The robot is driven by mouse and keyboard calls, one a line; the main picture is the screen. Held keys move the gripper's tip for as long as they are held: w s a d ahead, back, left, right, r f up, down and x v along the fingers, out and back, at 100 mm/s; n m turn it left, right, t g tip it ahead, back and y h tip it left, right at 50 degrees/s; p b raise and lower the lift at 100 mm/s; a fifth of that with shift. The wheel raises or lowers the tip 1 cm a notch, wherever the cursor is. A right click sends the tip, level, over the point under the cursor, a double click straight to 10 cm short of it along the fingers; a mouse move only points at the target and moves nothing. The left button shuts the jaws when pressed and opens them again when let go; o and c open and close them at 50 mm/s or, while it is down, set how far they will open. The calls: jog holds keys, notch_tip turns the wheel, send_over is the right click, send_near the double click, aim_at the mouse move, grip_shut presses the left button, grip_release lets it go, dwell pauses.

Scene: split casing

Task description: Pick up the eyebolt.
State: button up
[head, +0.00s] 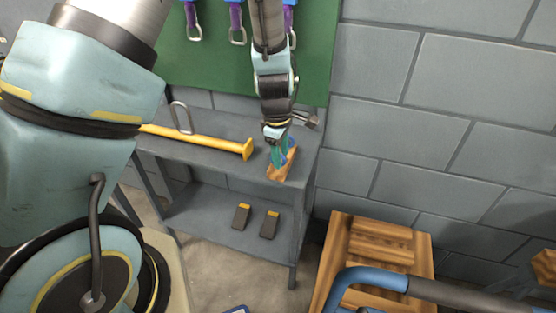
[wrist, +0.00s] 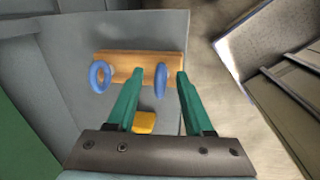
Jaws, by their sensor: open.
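A wooden block (wrist: 118,62) carries two upright blue eyebolt rings. In the wrist view one blue eyebolt (wrist: 161,82) shows between my green fingertips, and a second blue eyebolt (wrist: 100,77) stands at the left end of the block. In the head view the wooden block (head: 279,173) lies at the right end of the grey bench top, with blue of an eyebolt showing beside the fingers. My gripper (wrist: 160,72) is open over the block, its fingers either side of the right ring. Whether a finger touches the ring I cannot tell.
A yellow bar (head: 195,140) and a metal carabiner (head: 181,117) are on the bench (head: 225,125) to the left. Two dark blocks with yellow tops (head: 241,216) sit on the lower shelf. A green panel with hanging carabiners stands behind. A wooden crate (head: 378,250) is at right.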

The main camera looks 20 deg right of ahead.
jog(key=shift+c, duration=0.4)
grip_shut()
dwell(0.9)
